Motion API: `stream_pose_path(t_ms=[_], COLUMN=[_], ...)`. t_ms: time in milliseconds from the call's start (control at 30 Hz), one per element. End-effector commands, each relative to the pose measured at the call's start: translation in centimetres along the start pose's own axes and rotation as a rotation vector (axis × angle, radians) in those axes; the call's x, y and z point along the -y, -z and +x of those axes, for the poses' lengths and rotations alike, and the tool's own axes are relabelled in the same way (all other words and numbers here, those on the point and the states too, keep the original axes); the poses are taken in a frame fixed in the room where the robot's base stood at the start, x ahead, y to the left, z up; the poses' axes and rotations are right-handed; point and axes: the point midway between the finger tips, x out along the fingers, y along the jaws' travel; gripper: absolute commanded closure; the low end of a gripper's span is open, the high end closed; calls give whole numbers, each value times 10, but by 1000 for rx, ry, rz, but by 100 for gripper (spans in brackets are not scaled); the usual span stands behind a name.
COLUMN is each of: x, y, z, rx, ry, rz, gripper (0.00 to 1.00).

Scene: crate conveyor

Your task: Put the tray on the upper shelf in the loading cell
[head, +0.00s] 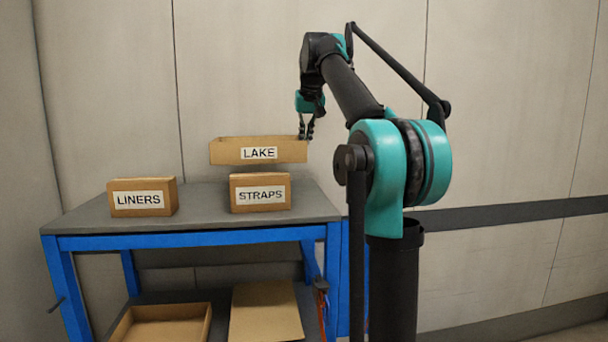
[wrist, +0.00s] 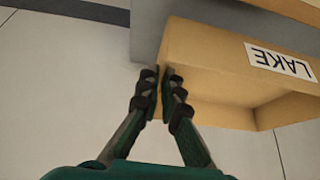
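A long, shallow cardboard tray labelled LAKE (head: 228,151) is at the back right of the bench, above the STRAPS box in the head view. I cannot tell whether it hangs free or touches something below. My gripper (head: 306,136) is at the tray's right end, pointing down. In the wrist view, my gripper's fingers (wrist: 161,76) are closed on the tray's end wall, and the tray (wrist: 215,62) extends to the right with its label upside down. The grey upper shelf (head: 195,207) is the bench top; part of it is hidden by the boxes.
The LINERS box (head: 142,186) stands at left on the upper shelf and the STRAPS box (head: 261,180) at right, with a bare gap between them. On the lower shelf are an open tray (head: 124,326) and a flat-topped cardboard item (head: 265,312). A wall stands behind.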

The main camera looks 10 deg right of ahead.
Motion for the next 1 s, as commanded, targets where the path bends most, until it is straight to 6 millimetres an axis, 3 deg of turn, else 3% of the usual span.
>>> stream_pose_path(t_ms=[300, 767, 1000], x=[-1, -2, -2], y=[-33, -57, -59], z=[57, 99, 102], rx=[0, 0, 0], ry=[0, 0, 0], rz=[0, 0, 0], gripper=[100, 100, 100])
